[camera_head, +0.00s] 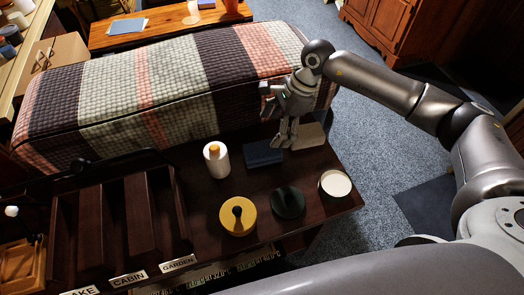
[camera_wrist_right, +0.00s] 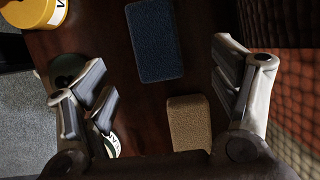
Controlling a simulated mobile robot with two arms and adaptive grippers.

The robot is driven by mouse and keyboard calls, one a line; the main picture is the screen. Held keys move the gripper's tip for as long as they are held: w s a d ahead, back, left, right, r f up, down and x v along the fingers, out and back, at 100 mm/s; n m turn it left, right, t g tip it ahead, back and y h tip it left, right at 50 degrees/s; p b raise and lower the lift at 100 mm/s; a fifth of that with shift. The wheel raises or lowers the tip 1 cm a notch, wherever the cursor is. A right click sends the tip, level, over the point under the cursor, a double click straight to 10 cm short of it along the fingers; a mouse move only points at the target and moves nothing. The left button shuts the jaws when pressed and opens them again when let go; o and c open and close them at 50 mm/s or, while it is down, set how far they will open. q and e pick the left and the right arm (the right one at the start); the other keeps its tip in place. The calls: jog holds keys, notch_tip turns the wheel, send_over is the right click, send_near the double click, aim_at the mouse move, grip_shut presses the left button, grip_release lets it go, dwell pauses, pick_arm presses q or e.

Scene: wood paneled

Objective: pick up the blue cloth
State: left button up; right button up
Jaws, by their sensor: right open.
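The blue cloth (camera_head: 263,153) is a flat, folded dark blue rectangle on the dark wooden table (camera_head: 310,180). It also lies at the top centre of the right wrist view (camera_wrist_right: 153,40). My right gripper (camera_head: 287,140) points down beside the cloth, over the gap between it and a beige block (camera_head: 309,136). Its fingers (camera_wrist_right: 163,92) are spread with nothing between them. The block shows below the cloth in the wrist view (camera_wrist_right: 196,124). My left gripper is in neither view.
A white bottle (camera_head: 216,160) stands left of the cloth. A plaid bench (camera_head: 180,80) is behind; a slotted, labelled rack (camera_head: 100,225) is at left.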

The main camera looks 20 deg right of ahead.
aim_at(265, 148)
jog(key=b+x, duration=0.1)
jog(key=x, duration=0.3)
jog(key=shift+a+f+b, duration=0.1)
jog(key=shift+f+b, duration=0.15)
jog(key=shift+b, duration=0.1)
jog(key=x, duration=0.1)
jog(key=b+x, duration=0.1)
jog(key=x, duration=0.2)
jog(key=shift+s+a+f+b, duration=0.15)
jog(key=shift+s+f+b, duration=0.15)
jog(key=shift+s+f, duration=0.05)
jog(key=shift+w+a+f, duration=0.1)
jog(key=shift+f, duration=0.15)
jog(key=shift+f+b, duration=0.2)
jog(key=shift+b, duration=0.25)
jog(key=c, duration=1.1)
